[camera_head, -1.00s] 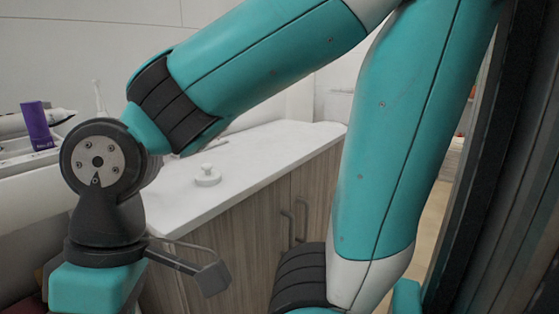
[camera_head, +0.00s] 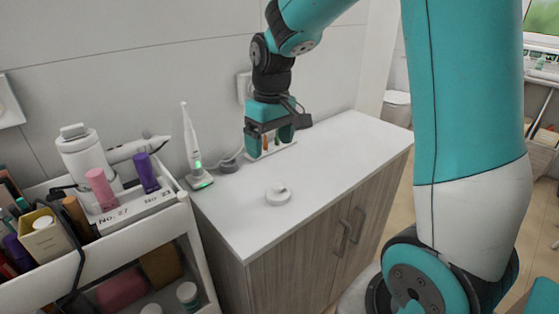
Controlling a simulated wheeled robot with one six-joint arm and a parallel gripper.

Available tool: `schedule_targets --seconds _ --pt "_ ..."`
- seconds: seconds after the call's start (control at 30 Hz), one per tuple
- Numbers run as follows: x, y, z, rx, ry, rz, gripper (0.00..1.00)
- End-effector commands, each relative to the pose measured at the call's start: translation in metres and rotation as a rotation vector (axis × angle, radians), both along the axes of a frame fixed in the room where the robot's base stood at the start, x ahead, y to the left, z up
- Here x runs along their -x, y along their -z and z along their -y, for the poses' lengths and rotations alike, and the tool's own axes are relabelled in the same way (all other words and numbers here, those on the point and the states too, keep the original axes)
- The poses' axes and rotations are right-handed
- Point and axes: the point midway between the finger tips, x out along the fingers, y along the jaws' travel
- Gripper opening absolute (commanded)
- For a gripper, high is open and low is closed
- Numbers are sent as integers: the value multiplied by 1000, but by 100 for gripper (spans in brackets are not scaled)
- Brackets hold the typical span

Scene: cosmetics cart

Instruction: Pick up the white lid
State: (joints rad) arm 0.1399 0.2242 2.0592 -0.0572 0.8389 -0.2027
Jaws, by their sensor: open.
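The white lid (camera_head: 278,193) is a small round piece with a raised knob on top. It lies alone on the white countertop (camera_head: 330,180), towards its front left part. My gripper (camera_head: 268,150) is above the back of the counter, behind the lid and apart from it. Its jaws point down and are open.
An electric toothbrush (camera_head: 192,145) stands on its charger at the counter's back left. A dark round piece (camera_head: 229,166) lies beside it. A cosmetics cart (camera_head: 165,212) with bottles stands at the left. Counter around the lid and to the right is clear.

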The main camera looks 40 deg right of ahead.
Motion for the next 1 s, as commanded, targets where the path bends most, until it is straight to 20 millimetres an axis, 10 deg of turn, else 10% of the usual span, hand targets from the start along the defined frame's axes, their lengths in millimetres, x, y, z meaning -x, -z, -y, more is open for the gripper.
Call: schedule_targets --seconds 0.23,0.7,1.0 --pt "-14 -9 37 33 72 -29 85" --pt "-13 89 36 33 72 -30 85" --pt "-14 114 36 33 71 -29 85"
